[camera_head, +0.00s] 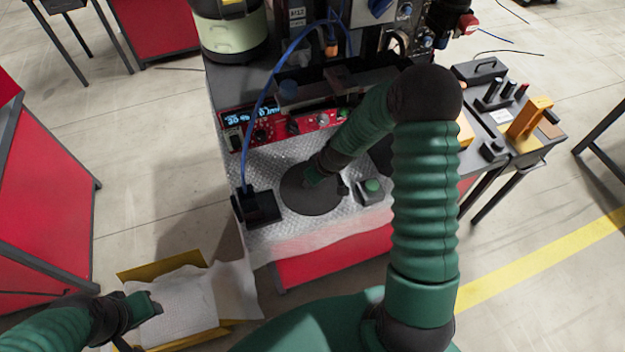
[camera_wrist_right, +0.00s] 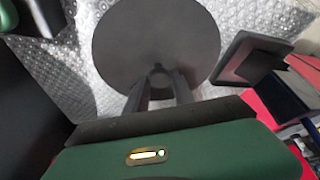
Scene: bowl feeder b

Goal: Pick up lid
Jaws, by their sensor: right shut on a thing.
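The lid (camera_head: 307,202) is a dark grey disc over the bubble-wrapped bench top in the head view. It fills the upper middle of the right wrist view (camera_wrist_right: 150,35), with a small round knob at its near side. My right gripper (camera_wrist_right: 160,88) is shut on the lid's knob. In the head view my right gripper (camera_head: 318,175) is above the lid, and the arm partly hides it. I cannot tell whether the lid touches the surface. My left gripper (camera_head: 150,300) is at the lower left, over the paper-lined yellow box, and its fingers are unclear.
A black block (camera_head: 257,207) with a blue cable stands left of the lid, and a green-button box (camera_head: 371,189) stands right. A red control panel (camera_head: 290,125) lies behind. The yellow box (camera_head: 160,270) is on the floor side at left. A tool table (camera_head: 515,120) is at right.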

